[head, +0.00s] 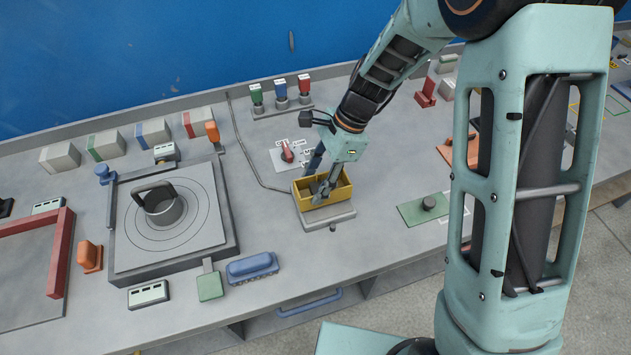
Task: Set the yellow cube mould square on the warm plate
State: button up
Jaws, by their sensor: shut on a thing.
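The yellow cube mould (343,194) is an open-topped box in the middle of the bench. My gripper (322,193) reaches down into it from above and is shut on it; its fingertips are partly hidden by the walls, so I cannot tell exactly which part it grips. A light grey plate (340,217), which looks like the warm plate, shows under the mould and along its near side. The mould looks roughly in line with the plate. I cannot tell whether it rests flat on the plate or is slightly above it.
A red dial (287,152) with labels sits behind the mould, with a cable to its left. A blue ribbed block (252,268) lies front left, a green pad (411,213) right.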

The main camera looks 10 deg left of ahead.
jog(key=shift+f, duration=0.2)
jog(key=shift+f, duration=0.1)
jog(key=o, duration=1.3)
jog(key=shift+r, duration=0.2)
jog(key=v, duration=1.2)
jog(key=shift+f, duration=0.1)
